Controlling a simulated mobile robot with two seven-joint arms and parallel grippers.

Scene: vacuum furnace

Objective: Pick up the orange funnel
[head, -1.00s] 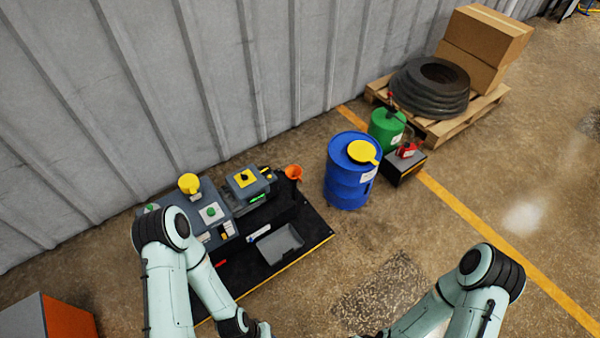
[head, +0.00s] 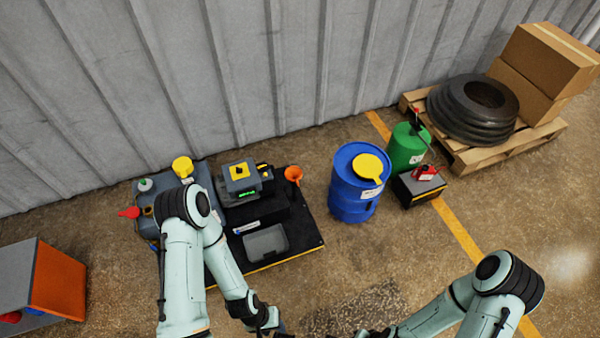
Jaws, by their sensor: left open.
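The orange funnel (head: 293,174) stands upright at the back right corner of the black-topped bench (head: 300,238), beside the grey machine with a yellow top. Its cone opens upward; its lower part is hard to make out. My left gripper (head: 279,331) is at the bottom edge of the head view, partly cut off, open, and well in front of the funnel and apart from it. My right gripper (head: 364,333) barely shows at the bottom edge, and its jaws cannot be made out.
The grey machine (head: 240,180) is left of the funnel, and a grey tray (head: 266,243) lies in front. A blue drum (head: 354,190) with a yellow lid stands to the right. A corrugated wall (head: 270,70) rises behind. Floor in front is clear.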

